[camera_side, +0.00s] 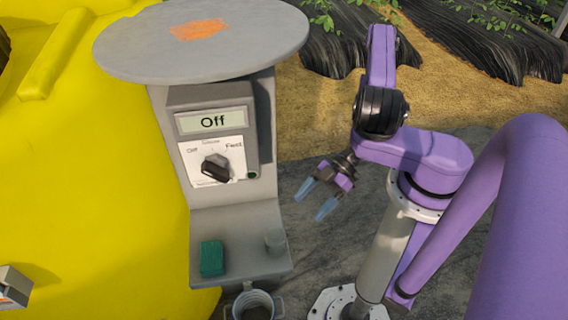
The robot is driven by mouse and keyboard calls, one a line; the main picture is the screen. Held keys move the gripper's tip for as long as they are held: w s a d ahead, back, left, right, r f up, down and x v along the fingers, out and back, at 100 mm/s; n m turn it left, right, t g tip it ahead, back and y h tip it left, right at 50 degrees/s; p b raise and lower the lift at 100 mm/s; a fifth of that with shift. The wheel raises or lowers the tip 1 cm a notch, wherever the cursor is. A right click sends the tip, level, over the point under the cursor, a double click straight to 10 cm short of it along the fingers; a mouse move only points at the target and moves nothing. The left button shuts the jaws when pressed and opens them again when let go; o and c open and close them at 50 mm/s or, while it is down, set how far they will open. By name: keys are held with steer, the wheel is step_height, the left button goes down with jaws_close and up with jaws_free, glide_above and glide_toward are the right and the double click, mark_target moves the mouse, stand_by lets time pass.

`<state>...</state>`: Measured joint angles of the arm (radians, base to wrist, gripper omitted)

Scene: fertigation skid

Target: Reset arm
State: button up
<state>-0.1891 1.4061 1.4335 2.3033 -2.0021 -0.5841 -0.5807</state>
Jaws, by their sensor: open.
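My gripper (317,202) is open and empty, in the air to the right of the grey control stand (265,130). Its light blue fingertips are spread and point down and to the left. My purple arm (420,150) is folded above its round base and touches nothing that I can see.
A bucket (253,303) stands below. A round grey plate (205,45) with an orange patch tops the stand. A large yellow body (90,180) fills the left.

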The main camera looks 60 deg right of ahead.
steer(key=w+d+r+g+h, duration=0.15)
steer(key=d+h, duration=0.25)
steer(key=d, duration=0.4)
steer(key=w+d+g+h, duration=0.3)
steer(key=d+h, duration=0.1)
steer(key=d, duration=0.5)
steer(key=w+d+r+m+h, duration=0.2)
steer(key=d+r+h, duration=0.1)
steer(key=r, duration=0.3)
steer(key=w+d+r+m+h, duration=0.1)
steer(key=d+r+h, duration=0.15)
steer(key=r, duration=0.35)
steer(key=s+a+r+m+h, duration=0.1)
steer(key=s+a+r+h, duration=0.15)
steer(key=r, duration=0.35)
steer(key=s+a+r+m+h, duration=0.1)
steer(key=s+a+r+h, duration=0.15)
steer(key=r, duration=0.25)
steer(key=s+a+r+n+y, duration=0.2)
steer(key=s+a+y, duration=0.2)
steer(key=a, duration=0.6)
steer(key=s+a+r+n+t+y, duration=0.1)
steer(key=s+a+y, duration=0.3)
steer(key=a, duration=0.6)
steer(key=shift+s+r+n, duration=0.5)
steer(key=shift+s+r, duration=0.1)
steer(key=shift+s, duration=0.3)
